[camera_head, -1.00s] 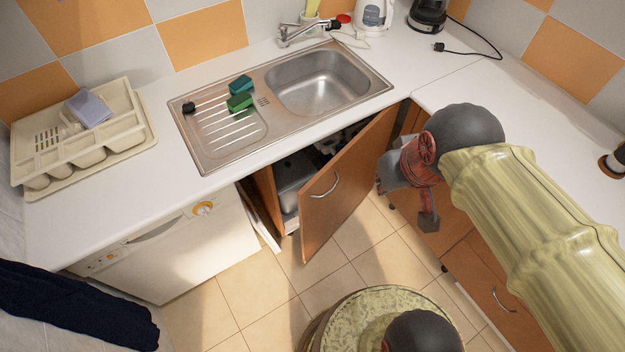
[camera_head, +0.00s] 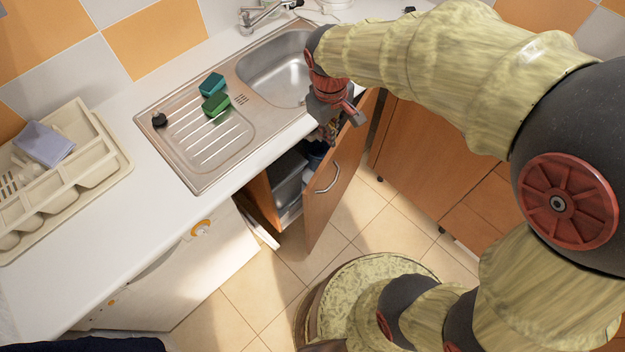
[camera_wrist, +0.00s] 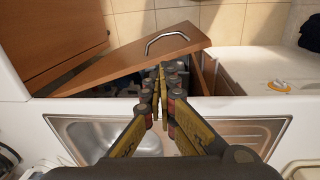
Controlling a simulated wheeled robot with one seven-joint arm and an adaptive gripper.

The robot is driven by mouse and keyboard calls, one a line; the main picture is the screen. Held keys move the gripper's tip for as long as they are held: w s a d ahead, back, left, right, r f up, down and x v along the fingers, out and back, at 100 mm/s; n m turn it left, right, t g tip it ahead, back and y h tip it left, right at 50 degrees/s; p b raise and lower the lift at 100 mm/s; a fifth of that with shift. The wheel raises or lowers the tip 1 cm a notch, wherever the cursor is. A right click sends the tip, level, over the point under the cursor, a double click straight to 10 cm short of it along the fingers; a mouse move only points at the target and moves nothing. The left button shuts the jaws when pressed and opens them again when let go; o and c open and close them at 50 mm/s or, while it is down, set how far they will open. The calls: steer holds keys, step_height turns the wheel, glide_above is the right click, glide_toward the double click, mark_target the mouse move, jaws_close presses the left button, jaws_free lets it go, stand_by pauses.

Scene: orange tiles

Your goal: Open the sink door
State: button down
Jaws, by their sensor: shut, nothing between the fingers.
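The sink door (camera_head: 338,195) is an orange-brown wood panel under the sink, standing partly open with a curved metal handle (camera_head: 329,178) on its outer face. The dark cabinet interior (camera_head: 291,182) shows to its left. My gripper (camera_head: 329,132) is shut and empty, pointing down beside the counter's front edge at the upper part of the door. In the wrist view the closed fingertips (camera_wrist: 161,75) lie over the gap between counter and door, close to the door's top edge (camera_wrist: 125,66). The handle (camera_wrist: 167,40) is beyond them. I cannot tell whether they touch the door.
The steel sink (camera_head: 275,75) is set in the white counter (camera_head: 120,215), with two sponges (camera_head: 214,93) on its drainer. A cream cutlery tray (camera_head: 85,165) stands at the left. A white dishwasher (camera_head: 185,275) is left of the cabinet. Tiled floor (camera_head: 345,235) is clear before the door.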

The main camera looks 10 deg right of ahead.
steer(key=w+a+f+n+g+b, duration=0.1)
steer(key=f+n+b, duration=0.1)
steer(key=f, duration=1.2)
steer(key=w+a+f+n+g+h+b, duration=0.1)
steer(key=a+f+n+b, duration=0.1)
steer(key=f, duration=1.3)
steer(key=shift+f+g, duration=0.15)
steer(key=shift+g, duration=0.25)
steer(key=shift+n, duration=0.3)
